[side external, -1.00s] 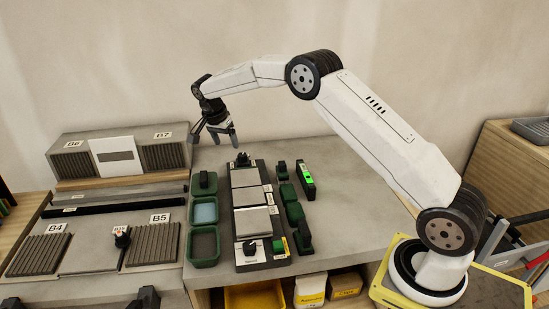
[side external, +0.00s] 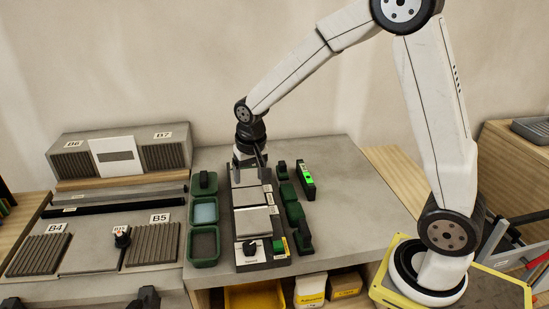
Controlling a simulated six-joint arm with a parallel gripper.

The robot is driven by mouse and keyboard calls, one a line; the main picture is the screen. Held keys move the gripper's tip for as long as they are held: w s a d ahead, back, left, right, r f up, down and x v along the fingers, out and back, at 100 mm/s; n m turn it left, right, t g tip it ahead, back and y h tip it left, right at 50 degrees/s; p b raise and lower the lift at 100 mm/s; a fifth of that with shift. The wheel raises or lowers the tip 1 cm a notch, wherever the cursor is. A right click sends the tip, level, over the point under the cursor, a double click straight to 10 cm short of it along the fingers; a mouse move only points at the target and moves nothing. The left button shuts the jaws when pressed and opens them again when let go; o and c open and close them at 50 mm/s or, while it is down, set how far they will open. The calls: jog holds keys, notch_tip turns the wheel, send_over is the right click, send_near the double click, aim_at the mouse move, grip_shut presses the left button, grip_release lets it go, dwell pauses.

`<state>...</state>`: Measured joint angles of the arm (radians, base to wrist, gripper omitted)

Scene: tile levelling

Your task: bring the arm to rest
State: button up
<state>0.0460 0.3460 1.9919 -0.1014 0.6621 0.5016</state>
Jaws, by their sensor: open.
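My gripper (side external: 250,164) points down over the far end of the tile board (side external: 262,262) in the side external view. Its jaws are open. The black knob at that far end is hidden behind it, and I cannot tell whether the fingers touch anything. Light grey tiles (side external: 256,221) lie in a column on the board.
Green trays (side external: 204,245) line the board's left side. Dark green blocks (side external: 294,213) and a bright green level (side external: 306,174) stand to its right. Grooved panels (side external: 152,245) lie farther left. The grey worktop (side external: 345,205) is clear at right.

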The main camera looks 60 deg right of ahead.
jog(key=s+a+f+n, duration=0.1)
jog(key=s+n, duration=0.1)
jog(key=s, duration=0.5)
jog(key=s+a+f+n+t, duration=0.1)
jog(key=s+a+n, duration=0.1)
jog(key=s, duration=0.5)
jog(key=shift+s+f+n+y, duration=0.15)
jog(key=shift+s+n+y, duration=0.2)
jog(key=shift+n, duration=0.35)
jog(key=shift+w, duration=0.15)
